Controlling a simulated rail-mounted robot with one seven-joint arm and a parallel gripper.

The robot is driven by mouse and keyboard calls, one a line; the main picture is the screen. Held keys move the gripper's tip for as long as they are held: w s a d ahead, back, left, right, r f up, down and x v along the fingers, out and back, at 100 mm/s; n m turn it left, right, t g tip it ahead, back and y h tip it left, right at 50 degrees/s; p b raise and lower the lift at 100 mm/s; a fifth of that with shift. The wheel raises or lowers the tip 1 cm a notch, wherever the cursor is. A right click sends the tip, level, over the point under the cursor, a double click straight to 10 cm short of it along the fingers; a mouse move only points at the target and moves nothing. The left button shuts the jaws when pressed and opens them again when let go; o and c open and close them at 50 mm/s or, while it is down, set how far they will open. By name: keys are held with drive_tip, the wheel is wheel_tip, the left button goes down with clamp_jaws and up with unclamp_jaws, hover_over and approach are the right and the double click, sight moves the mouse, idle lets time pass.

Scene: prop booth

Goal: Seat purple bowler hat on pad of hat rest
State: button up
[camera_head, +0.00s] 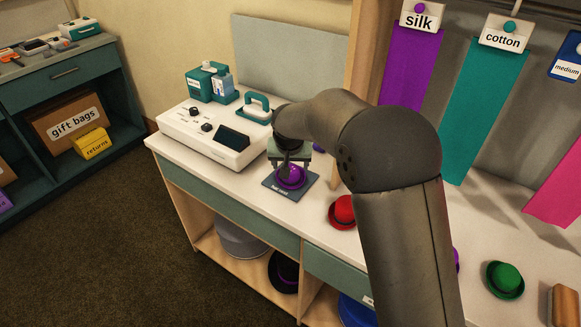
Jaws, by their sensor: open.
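The purple bowler hat (292,178) sits brim down on the dark blue-grey pad of the hat rest (272,187), which has a small white label on its front edge. My gripper (290,166) is open and points down right over the hat's crown. Its fingers are small and dark here, so I cannot tell whether they touch the hat. The gripper body hides the back of the hat and part of the pad.
A white machine (205,138) with knobs and a dark screen stands left of the hat rest. A red hat (342,212) lies to the right, close to my arm. A green hat (505,279) is farther right. Purple (410,70) and teal (485,100) cloths hang behind.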

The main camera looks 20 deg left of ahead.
drive_tip(key=v, duration=1.4)
drive_tip(key=shift+r+b, duration=0.25)
drive_tip(key=shift+b, duration=0.1)
drive_tip(key=shift+d, duration=0.1)
drive_tip(key=s+d+m+g+h+p, duration=0.1)
drive_tip(key=s+d, duration=0.3)
drive_tip(key=d, duration=0.7)
drive_tip(key=s+d+g+p, duration=0.1)
drive_tip(key=s+d, duration=0.4)
drive_tip(key=d, duration=0.5)
drive_tip(key=s+d+f+m+g, duration=0.1)
drive_tip(key=s+d+f, duration=0.2)
drive_tip(key=s+d, duration=0.3)
drive_tip(key=s+d+f+g, duration=0.1)
drive_tip(key=s+d+f, duration=0.2)
drive_tip(key=s+d, duration=0.3)
drive_tip(key=s, duration=0.5)
drive_tip(key=shift+s+d+m+p, duration=0.25)
drive_tip(key=shift+s+m+p, duration=0.1)
drive_tip(key=shift+s+m, duration=0.05)
